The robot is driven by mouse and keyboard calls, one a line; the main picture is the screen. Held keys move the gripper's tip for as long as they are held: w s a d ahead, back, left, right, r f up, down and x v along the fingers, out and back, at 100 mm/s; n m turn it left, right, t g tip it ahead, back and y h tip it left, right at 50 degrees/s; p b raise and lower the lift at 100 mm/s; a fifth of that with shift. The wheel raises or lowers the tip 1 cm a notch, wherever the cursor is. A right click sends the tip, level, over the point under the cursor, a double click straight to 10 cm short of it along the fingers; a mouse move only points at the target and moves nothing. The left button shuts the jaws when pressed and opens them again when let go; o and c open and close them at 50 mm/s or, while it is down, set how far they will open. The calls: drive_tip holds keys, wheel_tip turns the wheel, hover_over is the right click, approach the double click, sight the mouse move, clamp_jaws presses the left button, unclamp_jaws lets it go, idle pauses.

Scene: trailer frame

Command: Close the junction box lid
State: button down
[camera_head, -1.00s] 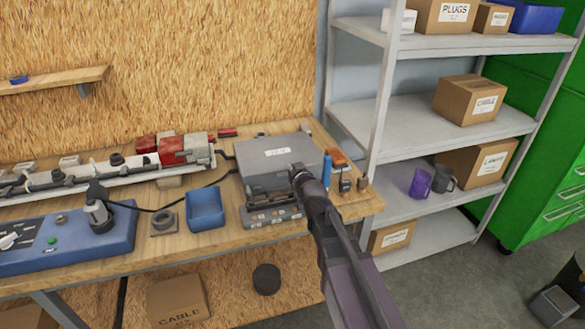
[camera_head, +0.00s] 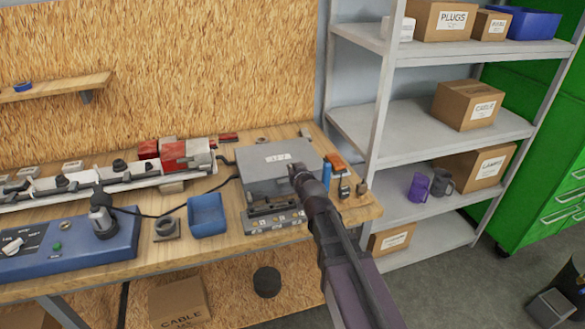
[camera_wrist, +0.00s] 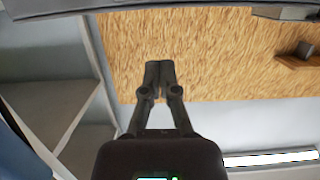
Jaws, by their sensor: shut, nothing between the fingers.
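The junction box stands on the workbench. Its grey lid (camera_head: 262,166) with a white label slopes above the base (camera_head: 262,222). A row of small fittings shows below the lid's front edge, so the lid looks partly open; its exact angle is hard to tell. My arm reaches in from the lower right, and its end is at the lid's right front side. The fingers are hidden there in the head view. In the wrist view my gripper (camera_wrist: 159,66) is shut with its fingertips together and empty. A grey edge crosses the top of that view; I cannot tell whether the fingers touch the lid.
A blue tray (camera_head: 207,214) and a blue control panel (camera_head: 75,243) are left of the box. A metal shelf (camera_head: 430,130) with cartons and mugs (camera_head: 418,187) is farther right.

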drive_tip(key=shift+s+d+f+b, duration=0.45)
drive_tip(key=shift+s+f+b, duration=0.45)
drive_tip(key=shift+s, duration=0.3)
drive_tip(key=shift+s+d+f+b, duration=0.45)
drive_tip(key=shift+s+f+b, duration=0.4)
drive_tip(key=shift+s, duration=0.4)
drive_tip(key=shift+s+d+f+b, duration=0.45)
drive_tip(key=shift+s+f+b, duration=0.45)
drive_tip(key=shift+s, duration=0.3)
drive_tip(key=shift+r, duration=0.1)
